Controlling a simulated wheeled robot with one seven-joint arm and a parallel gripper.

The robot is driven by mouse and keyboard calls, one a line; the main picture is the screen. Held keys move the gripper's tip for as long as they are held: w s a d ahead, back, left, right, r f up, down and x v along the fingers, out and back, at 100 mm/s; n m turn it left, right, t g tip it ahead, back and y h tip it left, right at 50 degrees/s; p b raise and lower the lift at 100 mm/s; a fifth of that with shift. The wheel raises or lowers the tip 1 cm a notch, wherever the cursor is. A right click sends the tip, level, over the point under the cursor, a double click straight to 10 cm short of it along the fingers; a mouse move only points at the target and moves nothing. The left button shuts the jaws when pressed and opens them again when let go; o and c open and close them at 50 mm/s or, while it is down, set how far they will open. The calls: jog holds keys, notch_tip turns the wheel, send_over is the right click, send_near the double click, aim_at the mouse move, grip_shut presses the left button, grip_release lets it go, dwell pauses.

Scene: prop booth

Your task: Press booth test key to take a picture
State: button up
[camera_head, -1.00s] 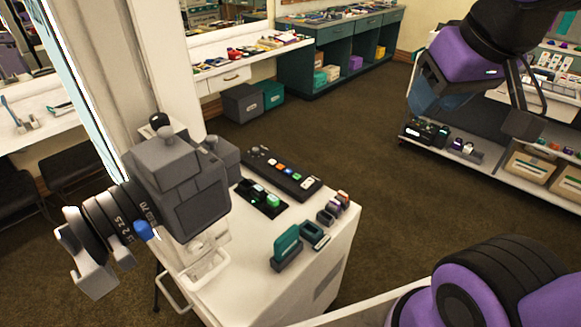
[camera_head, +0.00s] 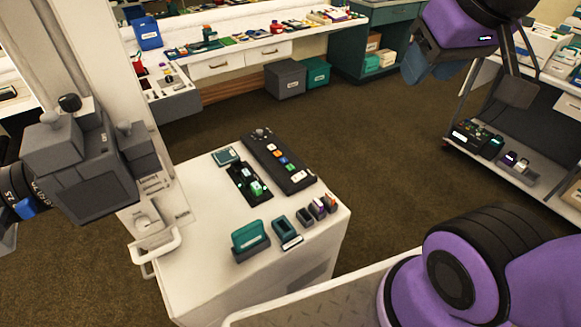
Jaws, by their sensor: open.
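A large grey camera (camera_head: 88,165) is mounted at the left beside a white cabinet (camera_head: 215,288). On the cabinet top lies a long dark panel (camera_head: 279,160) with a row of coloured keys. Beside it is a smaller black panel (camera_head: 243,184) with green and pale keys standing up from it. I cannot read which key is the test key. My gripper (camera_head: 430,68) hangs at the upper right, over the floor and well apart from the cabinet. Its bluish fingers are open and nothing shows between them.
A teal holder (camera_head: 250,238), a teal-topped tray (camera_head: 286,233) and small blocks stand near the cabinet's front right. A shelf cart (camera_head: 525,185) stands at right. Carpet (camera_head: 385,150) between is clear.

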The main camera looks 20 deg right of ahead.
grip_shut()
dwell(1.6)
